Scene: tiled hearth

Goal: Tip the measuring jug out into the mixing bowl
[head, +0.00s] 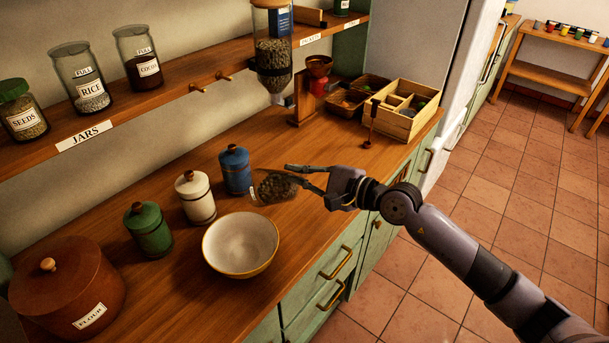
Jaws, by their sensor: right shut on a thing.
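The mixing bowl (240,246) is cream inside with a yellow-brown rim. It stands on the wooden counter near its front edge and looks empty. My right gripper (290,177) comes in from the right and is shut on the measuring jug (272,188). The jug is clear, with dark grainy contents. It is above the counter, up and to the right of the bowl, and looks tilted on its side with its mouth towards the left. The fingers cover part of it. My left gripper is not in view.
Blue (235,170), white (194,197) and green (149,229) canisters stand behind the bowl. A brown flour crock (66,288) is at front left. A glass dispenser (272,55) hangs from the shelf. A wooden crate (404,108) stands at the counter's far end.

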